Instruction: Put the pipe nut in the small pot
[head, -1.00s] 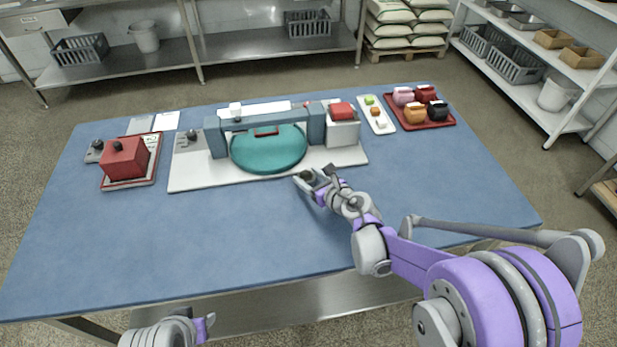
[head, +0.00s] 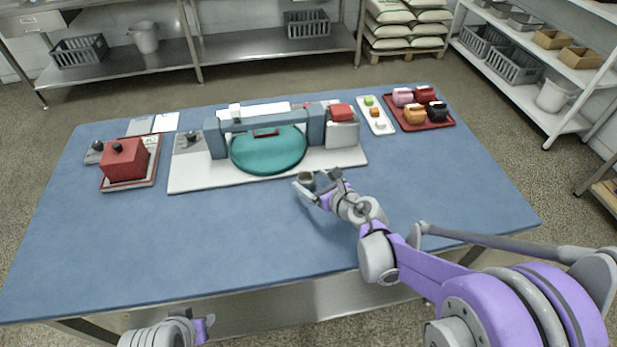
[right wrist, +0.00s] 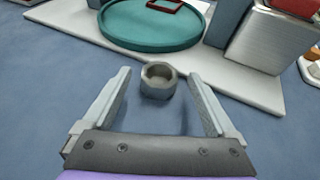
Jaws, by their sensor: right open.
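A small grey faceted ring with a round hollow, which looks like the pipe nut (right wrist: 158,80), stands on the blue table just in front of the white base board. In the head view the nut (head: 306,178) shows at the tips of my right gripper (head: 319,182). In the right wrist view my right gripper (right wrist: 160,100) is open, with the nut between and slightly beyond its fingertips, apart from both. I cannot tell which thing is the small pot. My left gripper (head: 204,328) shows only partly at the bottom edge; its jaws are unclear.
The teal round disc (head: 268,152) under a blue-grey bridge sits on the white board (head: 205,182) behind the nut. A red box (head: 125,160) is at left. A red tray (head: 445,123) with several small coloured vessels and a white tray (head: 386,129) are at right. The front table is clear.

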